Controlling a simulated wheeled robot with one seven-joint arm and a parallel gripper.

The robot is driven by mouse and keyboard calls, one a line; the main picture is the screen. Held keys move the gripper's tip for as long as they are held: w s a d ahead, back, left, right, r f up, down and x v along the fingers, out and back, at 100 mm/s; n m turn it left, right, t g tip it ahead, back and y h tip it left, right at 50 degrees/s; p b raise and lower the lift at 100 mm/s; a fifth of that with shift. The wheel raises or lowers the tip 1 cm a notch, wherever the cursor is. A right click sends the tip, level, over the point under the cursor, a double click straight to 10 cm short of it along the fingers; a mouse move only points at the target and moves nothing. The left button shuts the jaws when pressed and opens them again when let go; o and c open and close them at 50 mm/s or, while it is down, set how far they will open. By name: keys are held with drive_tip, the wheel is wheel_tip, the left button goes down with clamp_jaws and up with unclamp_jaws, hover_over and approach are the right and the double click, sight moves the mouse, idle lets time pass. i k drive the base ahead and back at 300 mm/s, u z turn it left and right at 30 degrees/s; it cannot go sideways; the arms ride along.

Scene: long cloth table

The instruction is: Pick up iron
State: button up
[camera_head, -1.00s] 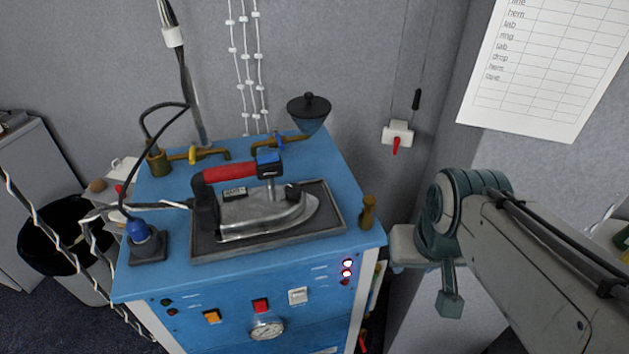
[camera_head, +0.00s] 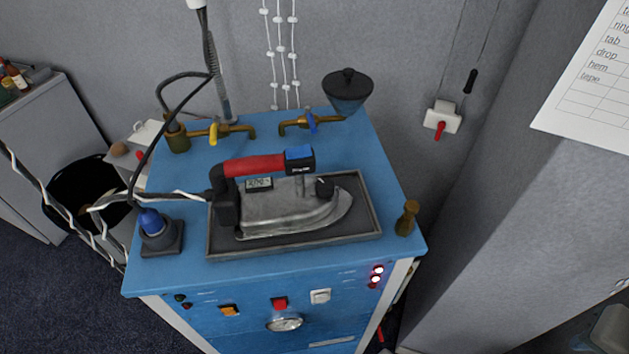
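The iron (camera_head: 288,207) rests flat on a dark rectangular tray (camera_head: 365,245) on top of a blue steam unit (camera_head: 180,272). It has a metal body and a raised handle with a red grip (camera_head: 253,166), black rear post and blue-topped front end. Its tip points right. A black-and-white cord runs left from its rear. My gripper is not in view; only a blurred grey-green piece at the bottom right corner may be part of my arm. Nothing touches the iron's handle.
Brass taps (camera_head: 218,131) and a dark funnel (camera_head: 347,92) stand behind the iron. A blue-capped fitting (camera_head: 155,230) is to its left, a brass knob (camera_head: 407,218) to its right. Hoses rise at the left. A black bin (camera_head: 85,190) stands left. Grey wall lies behind.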

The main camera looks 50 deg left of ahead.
sight(265, 208)
drive_tip(key=k, duration=1.15)
drive_tip(key=u, duration=1.55)
drive_tip(key=i, duration=0.5)
drive_tip(key=z, duration=0.05)
